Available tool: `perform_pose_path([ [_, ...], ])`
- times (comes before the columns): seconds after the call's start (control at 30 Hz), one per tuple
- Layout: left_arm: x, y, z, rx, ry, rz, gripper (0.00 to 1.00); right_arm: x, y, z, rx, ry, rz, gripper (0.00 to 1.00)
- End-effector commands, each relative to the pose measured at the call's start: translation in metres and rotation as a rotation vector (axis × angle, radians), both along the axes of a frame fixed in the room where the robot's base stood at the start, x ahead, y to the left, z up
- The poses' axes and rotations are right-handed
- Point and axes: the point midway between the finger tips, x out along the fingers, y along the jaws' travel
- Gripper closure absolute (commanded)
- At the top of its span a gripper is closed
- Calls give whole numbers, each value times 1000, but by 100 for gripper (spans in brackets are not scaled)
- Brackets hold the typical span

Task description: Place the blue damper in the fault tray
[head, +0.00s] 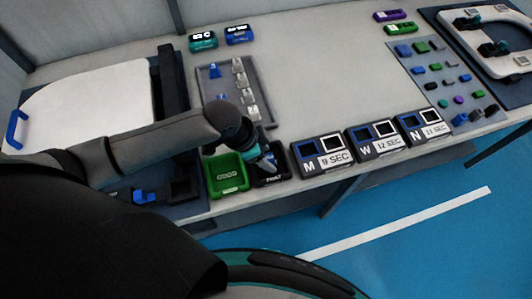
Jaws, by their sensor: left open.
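The black tray (272,180), with white lettering on its front, sits at the table's front edge beside a green tray (227,176). My left gripper (266,162) is over the black tray, with its fingers low at the opening. It is open. The arm and fingers hide much of the tray's inside, so I cannot tell what lies in it. Small blue parts (215,71) stand in the grey parts tray (266,98) behind the gripper. I cannot tell which blue part is the damper. My right gripper is not in view.
Timer boxes marked M (321,153), W (375,139) and N (424,127) line the front edge to the right. A white toilet seat (100,105) lies at left. A mat of small coloured parts (470,85) is at right.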

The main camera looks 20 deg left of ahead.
Motion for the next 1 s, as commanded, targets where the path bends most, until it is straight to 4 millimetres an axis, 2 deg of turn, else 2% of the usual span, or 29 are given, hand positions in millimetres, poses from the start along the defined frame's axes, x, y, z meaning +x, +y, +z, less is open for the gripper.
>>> perform_pose_path([
  [0.27,0,1,7,1,-1,-1,36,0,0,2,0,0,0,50],
  [0.37,-3,6,19,1,-1,-1,36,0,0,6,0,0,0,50],
  [0.7,-18,28,84,3,-3,-2,36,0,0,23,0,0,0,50],
  [0.83,-22,34,102,2,-1,-1,36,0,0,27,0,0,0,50],
  [1.0,-26,38,113,-1,1,0,36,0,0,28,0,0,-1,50],
])
